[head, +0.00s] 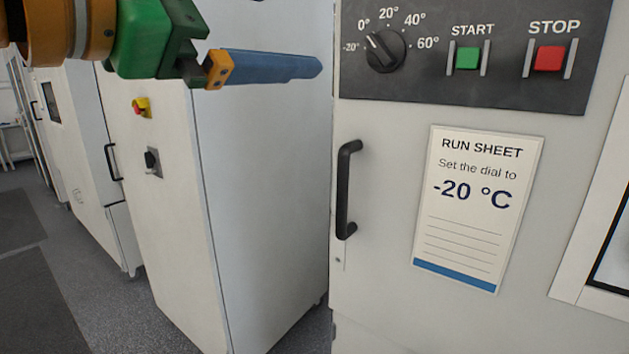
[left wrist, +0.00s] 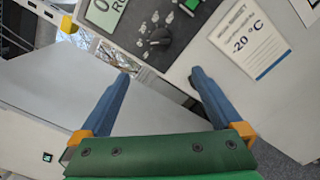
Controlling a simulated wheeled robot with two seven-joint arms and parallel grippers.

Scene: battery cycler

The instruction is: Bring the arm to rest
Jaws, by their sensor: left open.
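My left gripper (head: 318,67) comes in from the upper left of the head view, with blue fingers seen nearly edge-on. In the left wrist view its two fingers (left wrist: 160,75) are spread wide with nothing between them. The black dial (head: 385,50) is on the cycler's dark control panel, right of the fingertips and apart from them in the head view. Its white pointer line is toward the upper left, near the -20° and 0° labels; I cannot tell exactly which. The dial also shows in the left wrist view (left wrist: 160,38), beyond the fingertips. My right gripper is not in view.
The green START button (head: 467,58) and red STOP button (head: 549,58) sit right of the dial. A run sheet (head: 478,205) reads "Set the dial to -20 °C". A black door handle (head: 345,190) sticks out below. Another white cabinet (head: 265,200) stands left; floor shows beyond.

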